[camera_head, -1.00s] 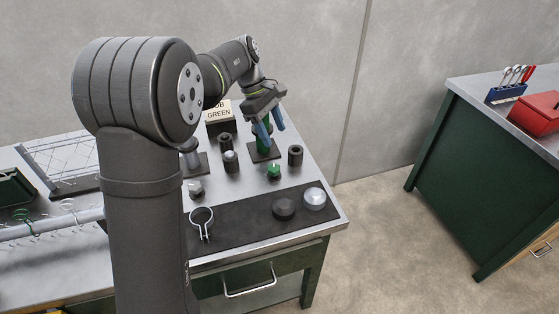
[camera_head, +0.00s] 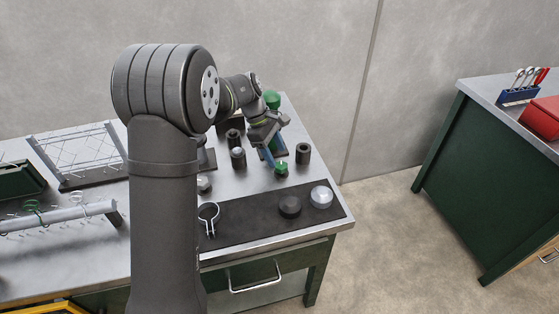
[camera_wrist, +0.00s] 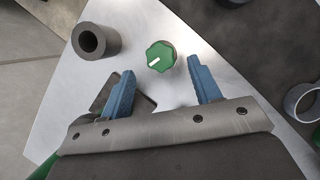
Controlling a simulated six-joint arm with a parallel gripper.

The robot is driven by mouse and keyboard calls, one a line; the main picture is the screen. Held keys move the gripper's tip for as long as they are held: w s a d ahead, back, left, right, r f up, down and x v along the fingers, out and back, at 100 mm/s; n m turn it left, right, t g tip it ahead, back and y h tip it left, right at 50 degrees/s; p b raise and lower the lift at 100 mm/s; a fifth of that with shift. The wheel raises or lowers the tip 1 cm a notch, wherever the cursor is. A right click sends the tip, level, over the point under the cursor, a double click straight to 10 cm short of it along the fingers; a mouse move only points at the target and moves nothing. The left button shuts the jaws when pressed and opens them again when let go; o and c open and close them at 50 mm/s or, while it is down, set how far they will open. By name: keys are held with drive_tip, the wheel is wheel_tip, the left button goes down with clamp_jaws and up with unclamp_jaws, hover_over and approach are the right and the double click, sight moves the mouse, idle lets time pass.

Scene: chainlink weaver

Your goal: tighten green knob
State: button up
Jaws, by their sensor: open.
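The green knob (camera_head: 281,169) stands on the metal bench top, just behind the dark mat. In the wrist view the green knob (camera_wrist: 161,56) has a lobed rim and a white pointer line. My gripper (camera_head: 275,152) is open, with its blue fingers pointing down just behind and above the knob. In the wrist view my gripper (camera_wrist: 167,83) has one finger on each side of the knob's line, with the knob slightly beyond the fingertips. Nothing shows between the fingers.
A dark hollow cylinder (camera_head: 303,153) stands close right of the knob. A dark mat (camera_head: 250,213) in front holds a ring clamp (camera_head: 209,215), a black knob (camera_head: 289,206) and a clear dome (camera_head: 321,197). A green-topped post (camera_head: 272,99) stands behind my gripper.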

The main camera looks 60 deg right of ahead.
sight(281, 164)
drive_tip(key=shift+x, duration=1.95)
drive_tip(key=c, duration=1)
drive_tip(key=shift+d+m+y, duration=0.1)
drive_tip(key=shift+m+y, duration=0.5)
drive_tip(key=shift+m, duration=1)
drive_tip(key=o, duration=1)
drive_tip(key=shift+r, duration=0.1)
